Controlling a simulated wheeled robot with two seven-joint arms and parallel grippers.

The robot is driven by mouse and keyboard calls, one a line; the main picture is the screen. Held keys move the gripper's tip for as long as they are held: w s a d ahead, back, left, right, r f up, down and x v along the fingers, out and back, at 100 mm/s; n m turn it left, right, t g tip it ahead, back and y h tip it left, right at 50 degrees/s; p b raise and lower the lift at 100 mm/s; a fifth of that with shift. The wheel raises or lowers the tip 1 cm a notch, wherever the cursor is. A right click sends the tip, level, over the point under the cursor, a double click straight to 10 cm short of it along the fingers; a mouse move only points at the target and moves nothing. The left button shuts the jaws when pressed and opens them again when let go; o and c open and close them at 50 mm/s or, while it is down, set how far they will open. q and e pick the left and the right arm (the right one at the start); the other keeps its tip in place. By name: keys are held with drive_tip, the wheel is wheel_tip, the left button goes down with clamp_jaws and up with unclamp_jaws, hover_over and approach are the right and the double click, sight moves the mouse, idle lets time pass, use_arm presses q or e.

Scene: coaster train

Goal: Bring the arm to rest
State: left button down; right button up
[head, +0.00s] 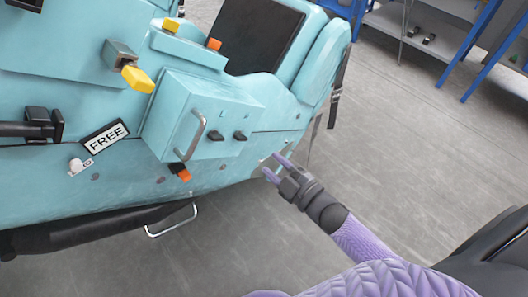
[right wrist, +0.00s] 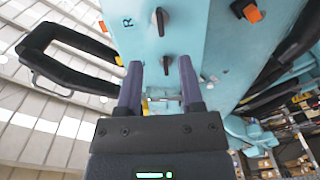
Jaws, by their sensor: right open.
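My right arm, with a purple sleeve, comes in from the lower right in the head view. Its gripper (head: 276,170) is open and empty, a little to the right of the lower corner of the turquoise coaster car (head: 110,200). In the right wrist view the gripper (right wrist: 160,80) shows two purple fingers apart, with nothing between them. Beyond the fingers is the turquoise box (right wrist: 185,25) with dark knobs (right wrist: 160,20). I cannot tell the exact gap between the fingertips and the car. My left gripper is not in view.
The box on the car has a metal handle (head: 190,137) and dark knobs (head: 240,135). A yellow lever (head: 138,79) and a "FREE" sign (head: 105,137) are at the left. A metal loop (head: 172,222) sticks out below. Grey floor (head: 400,150) is clear at the right; blue-framed shelves (head: 440,30) stand behind.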

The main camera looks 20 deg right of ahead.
drive_tip(key=s+d+f+m+g+h, duration=0.1)
drive_tip(key=s+f+m+g+h, duration=0.2)
drive_tip(key=s+f, duration=0.35)
drive_tip(key=s+d+f+m+g+h, duration=0.2)
drive_tip(key=s+f+m+g, duration=0.15)
drive_tip(key=f, duration=0.65)
drive_tip(key=s+f+m+g+h, duration=0.1)
drive_tip(key=s+f+g, duration=0.4)
drive_tip(key=s, duration=0.8)
drive_tip(key=s+f+m+g+h, duration=0.1)
drive_tip(key=s+f+m+g, duration=0.2)
drive_tip(key=s, duration=1)
wheel_tip(320, 180, down, 3)
drive_tip(key=shift+s+a+r+m+g, duration=0.2)
drive_tip(key=shift+m+g, duration=0.15)
drive_tip(key=shift+g, duration=0.9)
